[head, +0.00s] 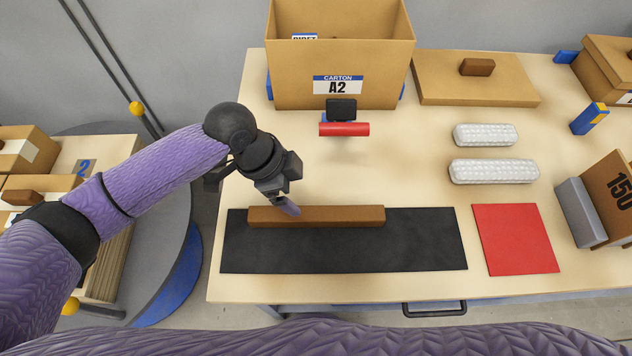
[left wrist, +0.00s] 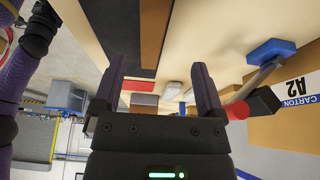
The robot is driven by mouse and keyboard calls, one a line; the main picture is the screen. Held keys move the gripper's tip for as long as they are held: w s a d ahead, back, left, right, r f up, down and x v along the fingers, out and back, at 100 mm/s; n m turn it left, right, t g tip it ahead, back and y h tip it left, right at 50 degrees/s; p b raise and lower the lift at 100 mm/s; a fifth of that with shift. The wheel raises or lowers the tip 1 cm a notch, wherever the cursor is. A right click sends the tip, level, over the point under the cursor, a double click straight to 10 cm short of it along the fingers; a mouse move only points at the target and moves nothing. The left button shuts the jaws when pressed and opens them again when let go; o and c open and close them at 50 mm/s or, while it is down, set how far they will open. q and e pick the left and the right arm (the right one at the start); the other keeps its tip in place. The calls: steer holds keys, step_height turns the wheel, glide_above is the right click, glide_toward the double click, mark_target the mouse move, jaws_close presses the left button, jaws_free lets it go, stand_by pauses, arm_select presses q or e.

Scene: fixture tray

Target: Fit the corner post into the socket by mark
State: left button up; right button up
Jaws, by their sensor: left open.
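A long brown bar (head: 330,216), which looks like the corner post, lies flat along the far edge of a black mat (head: 350,250). It also shows as a brown strip in the left wrist view (left wrist: 154,30). My left gripper (head: 289,206) is at the bar's left part in the head view, fingers pointing down; contact cannot be told. In the left wrist view its two fingers (left wrist: 157,75) stand wide apart with nothing between them. The open carton marked A2 (head: 300,75) stands at the back. I cannot make out a socket. My right gripper is not in view.
A tool with a red roll (head: 344,129) stands before the carton. A cardboard lid (head: 440,85), two bubble-wrapped rolls (head: 493,171), a red mat (head: 515,240) and a box marked 150 (head: 610,195) lie to the right.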

mark_target(316, 212)
arm_select(q)
steer(key=x, duration=0.1)
steer(key=b+x, duration=0.1)
steer(key=x, duration=0.1)
steer(key=b+x, duration=0.1)
steer(key=shift+s+f, duration=0.25)
steer(key=shift+s, duration=0.15)
steer(key=b+x, duration=0.2)
steer(key=x, duration=0.3)
steer(key=shift+s+d+f, duration=0.1)
steer(key=shift+d, duration=0.2)
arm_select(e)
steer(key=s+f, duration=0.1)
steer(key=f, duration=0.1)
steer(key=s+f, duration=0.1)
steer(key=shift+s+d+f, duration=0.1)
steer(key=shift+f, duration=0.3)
arm_select(q)
jaws_close()
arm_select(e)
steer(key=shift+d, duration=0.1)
